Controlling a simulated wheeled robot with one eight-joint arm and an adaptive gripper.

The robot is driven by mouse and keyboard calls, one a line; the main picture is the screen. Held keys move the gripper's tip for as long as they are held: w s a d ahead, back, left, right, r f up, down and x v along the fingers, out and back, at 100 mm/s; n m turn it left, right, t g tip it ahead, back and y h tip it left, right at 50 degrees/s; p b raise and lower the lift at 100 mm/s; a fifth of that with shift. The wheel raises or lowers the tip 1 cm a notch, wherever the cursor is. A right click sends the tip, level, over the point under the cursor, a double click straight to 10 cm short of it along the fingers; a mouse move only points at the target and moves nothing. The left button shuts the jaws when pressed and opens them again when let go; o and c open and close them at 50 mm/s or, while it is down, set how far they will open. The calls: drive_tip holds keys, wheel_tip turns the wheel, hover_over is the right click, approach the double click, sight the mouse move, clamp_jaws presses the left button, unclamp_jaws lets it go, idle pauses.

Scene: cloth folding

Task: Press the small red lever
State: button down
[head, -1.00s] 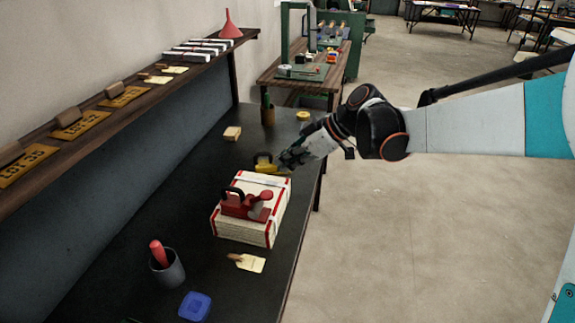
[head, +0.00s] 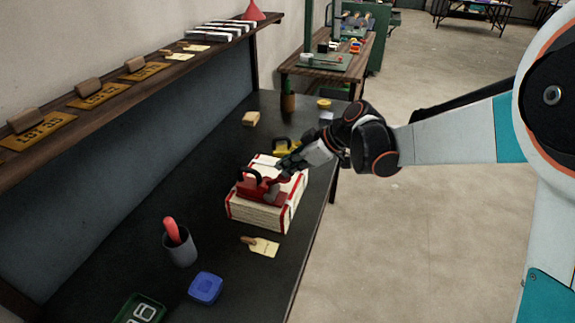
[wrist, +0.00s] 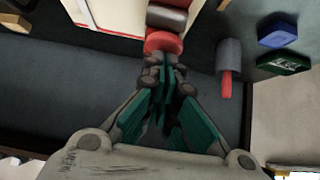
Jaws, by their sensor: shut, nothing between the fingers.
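A red device (head: 262,190) with a black loop handle sits on top of a white box with red edges (head: 258,215) on the dark bench. My gripper (head: 281,170) is shut and empty, above the far right part of the device and box. In the wrist view my closed fingertips (wrist: 165,62) point at a rounded red part (wrist: 163,42) of the device, with a grey part (wrist: 167,18) beyond it. The fingertips overlap the red part's near edge in the picture. I cannot tell whether they touch it. The lever's exact outline is partly hidden by my gripper.
A yellow item with a black handle (head: 285,146) stands behind the box. A wooden shelf (head: 130,93) runs along the wall.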

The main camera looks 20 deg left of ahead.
drive_tip(key=shift+d, duration=0.1)
drive_tip(key=shift+d+f, duration=0.2)
drive_tip(key=shift+f, duration=0.05)
drive_tip(key=shift+d+f, duration=0.1)
drive_tip(key=shift+s+d+f+b, duration=0.1)
drive_tip(key=shift+d+f+b, duration=0.35)
drive_tip(key=shift+f, duration=0.35)
drive_tip(key=shift+d+f+b, duration=0.2)
drive_tip(key=shift+d+f, duration=0.4)
drive_tip(key=shift+f, duration=0.15)
drive_tip(key=shift+s+d+f+b, duration=0.1)
drive_tip(key=shift+d+f+b, duration=0.35)
drive_tip(key=shift+f, duration=0.35)
drive_tip(key=shift+d+f, duration=0.15)
drive_tip(key=shift+f, duration=0.2)
idle(0.3)
